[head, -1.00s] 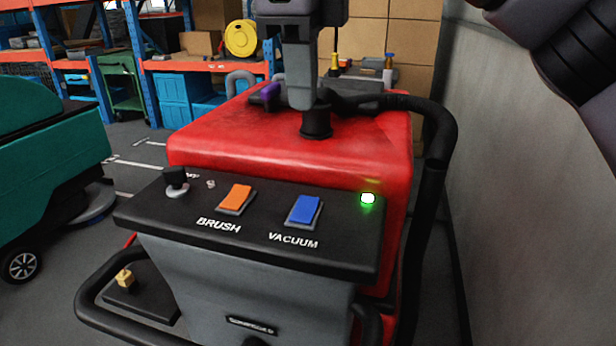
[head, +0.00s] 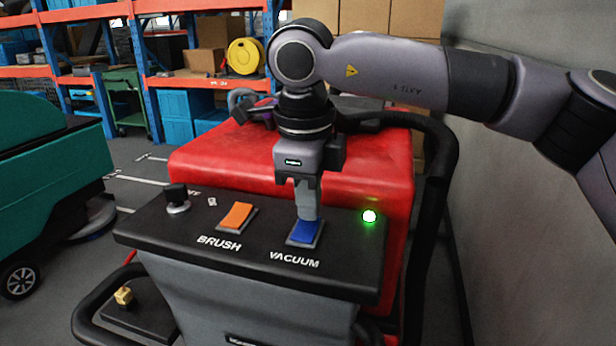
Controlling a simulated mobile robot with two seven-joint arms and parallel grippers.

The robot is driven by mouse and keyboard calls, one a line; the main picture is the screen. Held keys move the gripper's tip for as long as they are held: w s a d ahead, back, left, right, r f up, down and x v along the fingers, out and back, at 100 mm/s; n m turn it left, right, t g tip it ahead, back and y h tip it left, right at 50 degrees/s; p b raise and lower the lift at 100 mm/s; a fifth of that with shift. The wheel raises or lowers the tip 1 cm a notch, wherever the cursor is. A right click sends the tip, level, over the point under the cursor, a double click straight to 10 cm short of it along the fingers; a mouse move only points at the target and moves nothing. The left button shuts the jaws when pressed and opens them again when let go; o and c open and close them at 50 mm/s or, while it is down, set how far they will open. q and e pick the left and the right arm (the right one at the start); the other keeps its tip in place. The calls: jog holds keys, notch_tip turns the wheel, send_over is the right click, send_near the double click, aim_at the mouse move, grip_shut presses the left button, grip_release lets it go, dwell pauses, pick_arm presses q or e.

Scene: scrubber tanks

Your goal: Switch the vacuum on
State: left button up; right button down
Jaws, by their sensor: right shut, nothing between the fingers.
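The blue vacuum switch (head: 304,234) sits on the black control panel (head: 150,225), above the word VACUUM. My right gripper (head: 306,216) points down with its shut, empty fingertips at the switch's upper part, which they hide. They look to be touching it, but I cannot be sure. The orange brush switch (head: 237,216) is to the left of it. A green lamp (head: 369,216) glows at the panel's right. My left gripper is not in view.
A black knob (head: 176,196) stands at the panel's left end. The red machine body (head: 380,160) and a black hose (head: 432,190) lie behind and to the right. A grey wall (head: 530,230) closes the right side. A teal machine (head: 45,180) stands at left.

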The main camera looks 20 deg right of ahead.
jog(key=shift+f, duration=0.15)
jog(key=shift+w+f+g, duration=0.1)
jog(key=shift+f+g, duration=0.05)
jog(key=shift+g, duration=0.15)
jog(key=shift+d+f, duration=0.1)
dwell(0.4)
